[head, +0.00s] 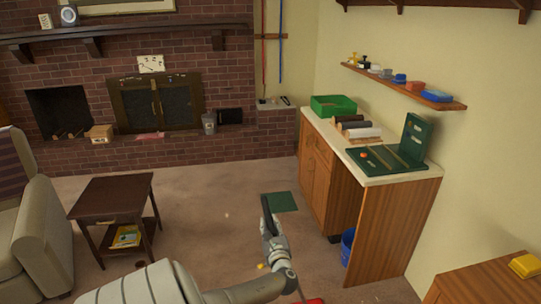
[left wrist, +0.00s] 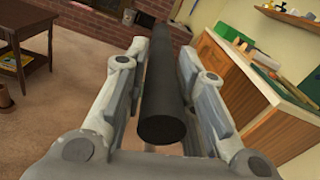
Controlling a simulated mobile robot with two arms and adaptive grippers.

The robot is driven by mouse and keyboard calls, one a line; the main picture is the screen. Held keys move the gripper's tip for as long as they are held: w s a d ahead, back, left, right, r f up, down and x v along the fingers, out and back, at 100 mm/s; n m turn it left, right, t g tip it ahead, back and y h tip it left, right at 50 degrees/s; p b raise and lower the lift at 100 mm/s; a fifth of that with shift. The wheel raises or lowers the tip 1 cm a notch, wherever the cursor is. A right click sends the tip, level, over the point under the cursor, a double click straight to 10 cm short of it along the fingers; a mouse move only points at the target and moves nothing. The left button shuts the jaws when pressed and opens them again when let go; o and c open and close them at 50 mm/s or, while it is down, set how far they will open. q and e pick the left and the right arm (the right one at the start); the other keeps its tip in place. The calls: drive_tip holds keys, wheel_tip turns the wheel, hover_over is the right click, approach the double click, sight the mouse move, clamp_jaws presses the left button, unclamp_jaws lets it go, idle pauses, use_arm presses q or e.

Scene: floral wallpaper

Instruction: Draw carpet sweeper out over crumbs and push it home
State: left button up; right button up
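My left gripper (head: 268,228) is low over the carpet in the middle of the head view. In the left wrist view a thick black handle grip (left wrist: 160,85) lies between its two fingers, which appear shut on it. The dark grip also shows in the head view (head: 265,204). A small part of something red (head: 311,301) shows at the bottom edge; it may be the sweeper's head, but most is cut off. A tiny pale speck (head: 226,214) and a small yellow bit (head: 261,266) lie on the carpet; I cannot tell whether they are crumbs. My right gripper is out of view.
A wooden cabinet (head: 316,170) with a pale worktop stands at the right, with an open bay and blue bucket (head: 347,246). A green mat (head: 282,202) lies before it. A side table (head: 112,200) and armchair (head: 40,235) stand left. Carpet toward the brick fireplace is clear.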

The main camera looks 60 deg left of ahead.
use_arm(q)
drive_tip(key=shift+o, duration=0.3)
drive_tip(key=v, duration=1.2)
